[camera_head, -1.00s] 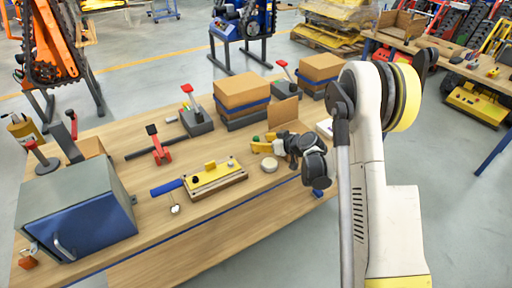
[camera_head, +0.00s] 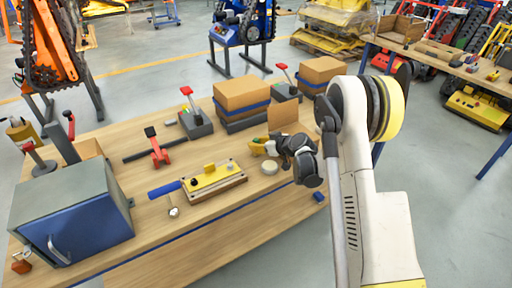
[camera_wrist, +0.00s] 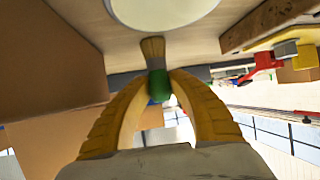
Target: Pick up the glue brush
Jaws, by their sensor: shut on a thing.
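The glue brush shows in the wrist view, with pale tan bristles (camera_wrist: 153,48) and a green part (camera_wrist: 159,87) between the yellow fingers. My gripper (camera_wrist: 161,80) is shut on the green part, and the bristles stick out beyond the fingertips. The rest of the brush is hidden by the gripper. In the head view my gripper (camera_head: 256,147) is low over the workbench (camera_head: 228,232), close to the cardboard boxes; the brush is hardly visible there. I cannot tell whether the brush still touches the bench.
A pale round roll (camera_head: 269,167) lies just in front of my gripper. Cardboard boxes (camera_head: 242,94) stand behind. A blue-doored cabinet (camera_head: 80,222) is at the left. The front bench strip is mostly clear.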

